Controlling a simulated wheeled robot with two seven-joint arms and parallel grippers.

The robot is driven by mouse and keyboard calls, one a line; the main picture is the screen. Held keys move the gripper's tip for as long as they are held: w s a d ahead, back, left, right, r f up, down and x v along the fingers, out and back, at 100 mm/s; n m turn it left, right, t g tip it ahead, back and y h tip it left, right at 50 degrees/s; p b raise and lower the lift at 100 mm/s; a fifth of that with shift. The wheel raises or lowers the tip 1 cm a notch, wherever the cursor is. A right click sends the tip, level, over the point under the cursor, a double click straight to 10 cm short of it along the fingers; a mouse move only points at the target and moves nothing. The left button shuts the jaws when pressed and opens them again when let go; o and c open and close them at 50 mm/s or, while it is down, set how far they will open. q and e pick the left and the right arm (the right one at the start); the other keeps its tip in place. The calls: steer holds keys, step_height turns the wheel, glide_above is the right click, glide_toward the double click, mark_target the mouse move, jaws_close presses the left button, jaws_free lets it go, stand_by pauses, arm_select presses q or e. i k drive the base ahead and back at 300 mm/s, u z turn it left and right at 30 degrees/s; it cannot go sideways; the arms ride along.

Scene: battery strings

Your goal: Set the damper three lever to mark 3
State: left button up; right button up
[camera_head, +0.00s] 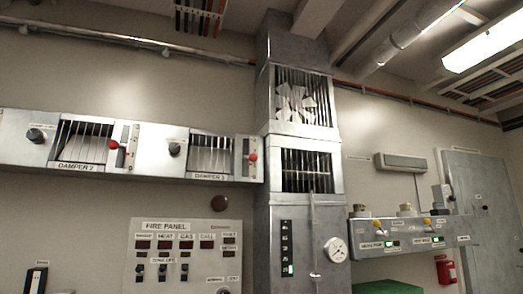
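The right damper unit (211,160) is on the long metal box on the wall, left of the duct. Its label (209,177) seems to read DAMPER 3, but the digit is small. Its lever has a red knob (253,157) beside a white upright scale (246,160) at the unit's right end; the knob is around mid-height, and I cannot read the marks. A dark round knob (174,149) is on the unit's left. The DAMPER 2 unit (84,142) is further left, with its own red lever knob (114,145). Neither gripper shows.
A metal duct (290,215) with a fan grille (297,100), a gauge (335,249) and a lit green indicator stands right of the dampers. A fire panel (184,257) is below them. A control box (410,234) is at right. The wall between damper box and panel is mostly clear.

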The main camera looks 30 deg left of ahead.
mark_target(253, 158)
steer(key=u, duration=0.7)
steer(key=i, duration=0.9)
steer(key=u, duration=0.35)
